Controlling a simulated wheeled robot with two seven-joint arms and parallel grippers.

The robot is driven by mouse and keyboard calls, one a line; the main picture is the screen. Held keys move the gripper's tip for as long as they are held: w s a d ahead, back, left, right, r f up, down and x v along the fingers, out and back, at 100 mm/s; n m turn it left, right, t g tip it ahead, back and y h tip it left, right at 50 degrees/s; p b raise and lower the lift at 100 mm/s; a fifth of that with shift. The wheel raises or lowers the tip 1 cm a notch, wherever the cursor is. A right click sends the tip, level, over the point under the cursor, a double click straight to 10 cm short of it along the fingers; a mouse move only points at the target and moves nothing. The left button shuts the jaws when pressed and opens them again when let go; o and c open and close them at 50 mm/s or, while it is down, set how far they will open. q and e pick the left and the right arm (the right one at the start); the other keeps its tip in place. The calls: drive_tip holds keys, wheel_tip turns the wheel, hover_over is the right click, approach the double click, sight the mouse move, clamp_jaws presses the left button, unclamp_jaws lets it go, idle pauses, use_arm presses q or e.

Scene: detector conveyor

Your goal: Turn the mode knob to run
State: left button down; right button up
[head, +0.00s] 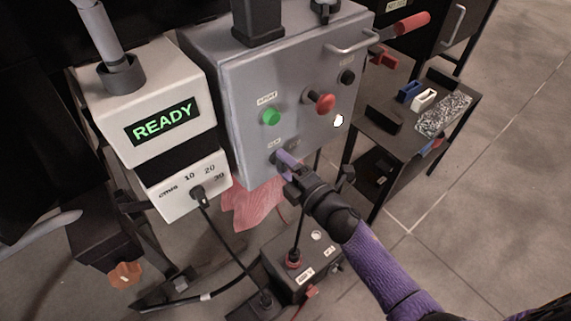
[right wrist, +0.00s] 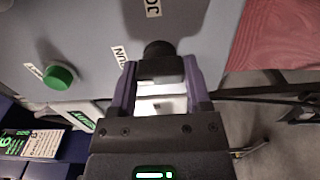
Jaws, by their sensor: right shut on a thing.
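The mode knob (right wrist: 160,66) is black and sits low on the front of the grey control box (head: 232,75). In the right wrist view a label reading "RUN" and a partly cut-off label "JO" are beside it. My right gripper (right wrist: 160,90) is shut on the knob, one purple finger on each side. In the head view the gripper (head: 283,163) reaches the box's lower front and hides most of the knob. I cannot tell which label the knob points at. My left gripper is not in view.
A green button (head: 270,117) and a red mushroom button (head: 325,103) are on the box front above the knob. A white unit (head: 160,92) reading "READY" stands at left. A pink cloth (head: 252,207) hangs below the box. A dark table (head: 388,147) stands at right.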

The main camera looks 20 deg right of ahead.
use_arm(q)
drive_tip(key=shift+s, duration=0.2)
use_arm(e)
drive_tip(key=shift+f, duration=0.1)
drive_tip(key=o, duration=1.1)
drive_tip(key=shift+o, duration=0.9)
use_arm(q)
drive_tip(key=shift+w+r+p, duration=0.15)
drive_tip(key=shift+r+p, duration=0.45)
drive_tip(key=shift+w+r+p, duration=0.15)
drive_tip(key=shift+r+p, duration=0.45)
use_arm(e)
drive_tip(key=v, duration=1)
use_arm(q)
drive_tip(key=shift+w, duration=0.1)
